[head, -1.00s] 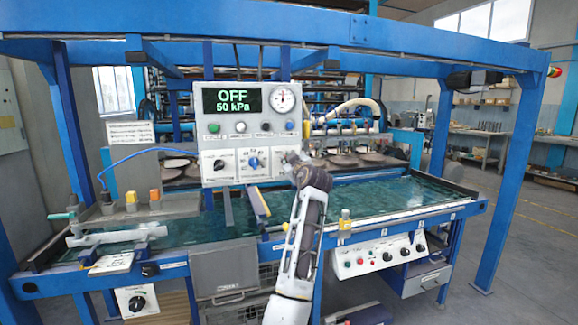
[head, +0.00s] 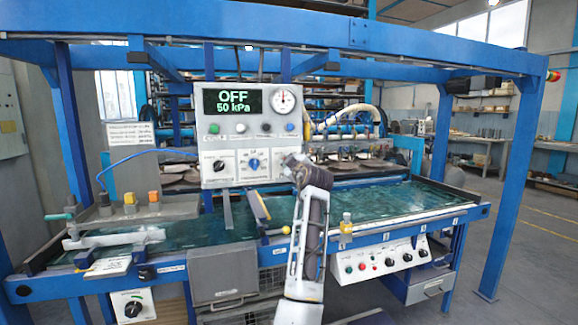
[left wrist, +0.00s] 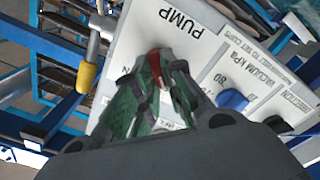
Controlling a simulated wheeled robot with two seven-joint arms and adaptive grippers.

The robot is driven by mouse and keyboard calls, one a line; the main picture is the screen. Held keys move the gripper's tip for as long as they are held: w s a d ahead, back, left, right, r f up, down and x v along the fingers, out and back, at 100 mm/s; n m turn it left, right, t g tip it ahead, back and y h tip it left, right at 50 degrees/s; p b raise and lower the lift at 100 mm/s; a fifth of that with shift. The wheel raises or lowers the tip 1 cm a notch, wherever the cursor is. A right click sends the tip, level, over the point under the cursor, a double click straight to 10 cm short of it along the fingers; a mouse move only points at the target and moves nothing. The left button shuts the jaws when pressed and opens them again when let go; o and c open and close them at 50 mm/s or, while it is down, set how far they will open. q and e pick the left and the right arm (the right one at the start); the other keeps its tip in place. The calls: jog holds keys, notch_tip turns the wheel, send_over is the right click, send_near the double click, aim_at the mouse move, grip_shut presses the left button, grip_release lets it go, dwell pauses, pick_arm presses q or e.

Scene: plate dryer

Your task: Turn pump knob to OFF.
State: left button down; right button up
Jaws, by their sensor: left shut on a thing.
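The white control panel (head: 197,148) carries a screen (head: 232,101) reading OFF, 50 kPa. The red pump knob (left wrist: 155,62) shows beside the PUMP label in the left wrist view, with the panel turned around in that picture. My left gripper (left wrist: 150,88) is shut on this knob, its green-padded fingers on either side of it. The knob's pointing direction cannot be told. My right gripper is not in view.
A blue vacuum knob (head: 253,164) sits on the panel close to the left gripper, with a black direction knob (head: 219,165) further left. A green-surfaced table (head: 390,205) lies below. A yellow-tipped lever (head: 262,205) stands out below the panel.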

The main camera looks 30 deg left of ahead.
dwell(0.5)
pick_arm(q)
jog(key=c, duration=1.5)
grip_release()
jog(key=v, duration=0.7)
jog(key=shift+s+d, duration=0.15)
jog(key=shift+s, duration=0.05)
